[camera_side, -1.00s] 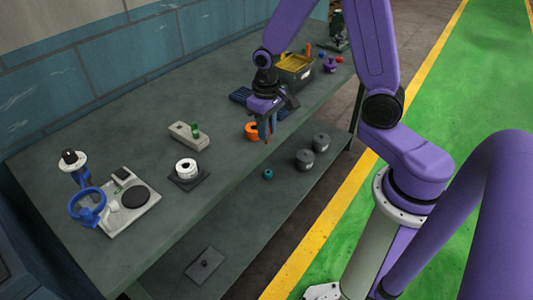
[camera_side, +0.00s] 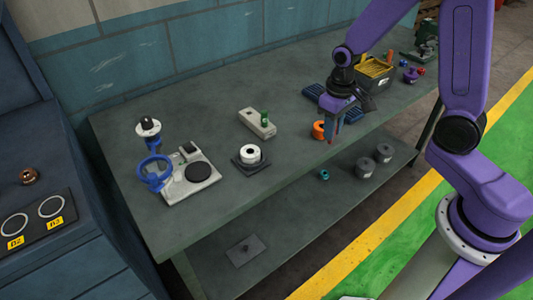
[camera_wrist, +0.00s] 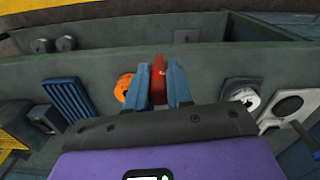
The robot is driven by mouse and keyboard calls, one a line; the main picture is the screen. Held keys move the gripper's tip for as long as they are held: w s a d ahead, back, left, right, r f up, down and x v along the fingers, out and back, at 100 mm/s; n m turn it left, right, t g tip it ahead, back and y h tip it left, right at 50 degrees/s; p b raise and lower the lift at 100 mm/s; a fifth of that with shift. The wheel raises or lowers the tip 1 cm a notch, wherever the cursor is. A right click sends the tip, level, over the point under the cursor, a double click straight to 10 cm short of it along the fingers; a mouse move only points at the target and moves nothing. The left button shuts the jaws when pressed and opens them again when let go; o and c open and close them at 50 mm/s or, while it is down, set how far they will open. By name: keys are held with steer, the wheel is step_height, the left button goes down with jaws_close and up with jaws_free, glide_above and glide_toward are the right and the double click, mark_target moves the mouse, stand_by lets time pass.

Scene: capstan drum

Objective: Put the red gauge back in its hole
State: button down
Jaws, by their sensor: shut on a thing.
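The hole for the red gauge is too small to make out. I cannot find the block in the wrist view.
The orange ring (camera_side: 319,130) is close to my gripper. A white ring (camera_side: 250,153) sits on a dark plate in front of the block. A blue-and-white fixture (camera_side: 190,178) stands at left. Bench between block and gripper is clear.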

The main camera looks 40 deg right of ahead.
steer(key=s+a+r+n, duration=0.1)
steer(key=a+r+n, duration=0.8)
steer(key=n, duration=0.7)
steer(key=a, duration=0.3)
steer(key=shift+a+r, duration=0.25)
steer(key=shift+a, duration=0.1)
steer(key=w+a+f, duration=0.1)
steer(key=w+f, duration=0.2)
steer(key=w, duration=0.1)
steer(key=w+a+f, duration=0.2)
steer(key=w+f, duration=0.1)
steer(key=w, duration=0.1)
steer(key=w+a+f, duration=0.1)
steer(key=w+f, duration=0.2)
steer(key=w, duration=0.1)
steer(key=shift+w+a, duration=0.2)
steer(key=shift+a, duration=0.05)
steer(key=f, duration=0.2)
steer(key=shift+w+a+f, duration=0.15)
steer(key=shift+w+f, duration=0.25)
steer(key=shift+f, duration=0.4)
steer(key=shift+f, duration=0.15)
